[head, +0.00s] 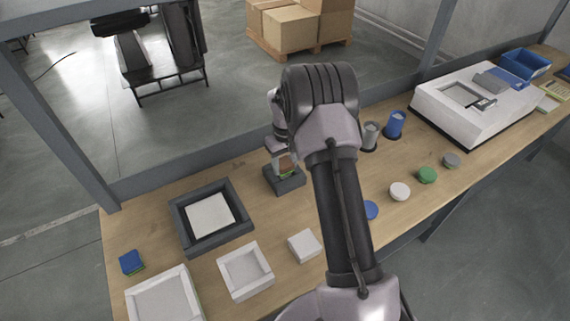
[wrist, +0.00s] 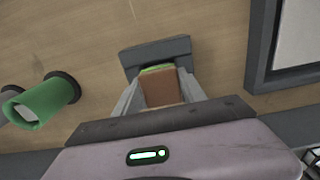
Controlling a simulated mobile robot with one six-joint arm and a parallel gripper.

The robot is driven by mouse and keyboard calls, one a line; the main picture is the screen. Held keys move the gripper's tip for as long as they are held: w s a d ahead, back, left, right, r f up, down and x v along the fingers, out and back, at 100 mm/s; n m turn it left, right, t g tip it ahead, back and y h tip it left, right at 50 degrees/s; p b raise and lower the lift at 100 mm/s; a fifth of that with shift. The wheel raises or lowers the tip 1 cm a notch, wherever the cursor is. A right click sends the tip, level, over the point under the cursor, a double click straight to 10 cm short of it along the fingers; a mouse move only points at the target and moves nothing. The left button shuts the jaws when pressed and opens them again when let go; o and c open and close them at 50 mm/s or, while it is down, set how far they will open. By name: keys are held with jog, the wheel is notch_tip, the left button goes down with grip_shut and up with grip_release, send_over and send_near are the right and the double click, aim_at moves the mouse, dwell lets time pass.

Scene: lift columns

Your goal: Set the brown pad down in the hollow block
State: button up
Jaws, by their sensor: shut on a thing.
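The brown pad (wrist: 162,86), with a green layer along its edge, is between the fingers of my gripper (wrist: 160,92) in the wrist view. My gripper is shut on it. In the head view the pad (head: 287,169) shows below my gripper (head: 285,160), at the dark grey hollow block (head: 291,186). The block's grey wall (wrist: 155,54) shows just beyond the pad in the wrist view. The pad is over or partly within the block's opening; I cannot tell how deep. My fingers hide the block's sides.
A dark square frame (head: 180,228) with a white plate (head: 209,215) lies left of the block. White trays (head: 244,270) stand in front. A grey cup (head: 370,135) and a blue cup (head: 394,124) stand right. A green cup (wrist: 42,104) shows in the wrist view.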

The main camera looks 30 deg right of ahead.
jog(key=shift+f+b, duration=0.3)
jog(key=shift+f, duration=0.2)
dwell(0.7)
jog(key=o, duration=1.4)
notch_tip(320, 180, up, 7)
jog(key=p, duration=0.5)
jog(key=shift+r, duration=0.1)
